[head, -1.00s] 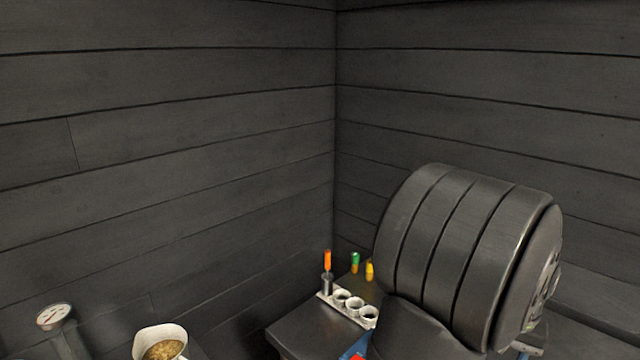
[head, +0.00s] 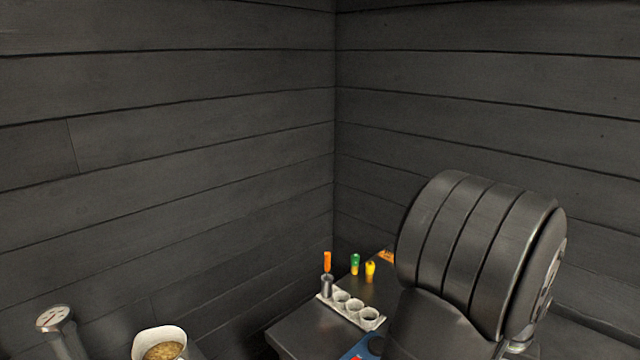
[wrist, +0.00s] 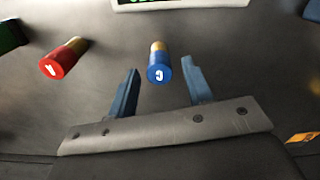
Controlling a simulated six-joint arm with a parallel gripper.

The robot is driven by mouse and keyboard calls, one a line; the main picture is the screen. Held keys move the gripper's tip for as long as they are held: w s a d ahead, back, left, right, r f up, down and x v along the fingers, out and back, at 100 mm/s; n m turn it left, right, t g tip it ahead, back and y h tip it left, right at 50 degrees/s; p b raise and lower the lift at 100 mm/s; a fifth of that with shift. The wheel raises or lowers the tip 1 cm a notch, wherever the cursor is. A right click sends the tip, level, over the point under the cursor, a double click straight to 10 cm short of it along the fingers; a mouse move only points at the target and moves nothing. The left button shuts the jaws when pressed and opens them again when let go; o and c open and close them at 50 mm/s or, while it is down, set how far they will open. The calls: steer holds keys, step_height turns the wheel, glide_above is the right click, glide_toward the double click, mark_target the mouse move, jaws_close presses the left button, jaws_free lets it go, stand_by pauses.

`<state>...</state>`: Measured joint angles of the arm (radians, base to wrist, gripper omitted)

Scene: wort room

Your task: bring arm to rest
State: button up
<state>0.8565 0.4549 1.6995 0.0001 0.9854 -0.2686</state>
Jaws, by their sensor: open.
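My gripper (wrist: 160,90) shows in the wrist view with its two blue fingers spread apart. A blue capped vial (wrist: 159,66) marked with a character lies or stands beyond the fingertips, in line with the gap between them; I cannot tell its distance from the fingers. Nothing is visibly held. In the head view my dark arm fills the lower right, and the gripper itself is hidden.
A red vial (wrist: 62,58) is left of the blue one. In the head view, a white rack (head: 350,312) with round holes stands on a dark table (head: 306,334), near orange, green (head: 354,264) and yellow (head: 370,272) items. A cup of grain (head: 160,344) and a gauge (head: 53,318) are lower left.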

steer(key=r, duration=0.1)
steer(key=s+r, duration=0.1)
steer(key=r, duration=0.1)
steer(key=shift+d+r, duration=0.1)
steer(key=s+d+r, duration=0.2)
steer(key=s+r, duration=0.4)
steer(key=s, duration=0.4)
steer(key=s+a+r+m, duration=0.2)
steer(key=a+r+m, duration=0.1)
steer(key=a+m, duration=0.65)
steer(key=w+a+f, duration=0.3)
steer(key=w+f, duration=0.2)
steer(key=w, duration=0.3)
steer(key=shift+a+f, duration=0.25)
steer(key=shift+a, duration=0.1)
steer(key=shift+w+n, duration=0.1)
steer(key=shift+n, duration=0.15)
steer(key=o, duration=1.2)
steer(key=s+d+r+n, duration=0.4)
steer(key=s+r+n, duration=0.3)
steer(key=r, duration=0.2)
steer(key=f, duration=1)
steer(key=shift+w+a, duration=0.2)
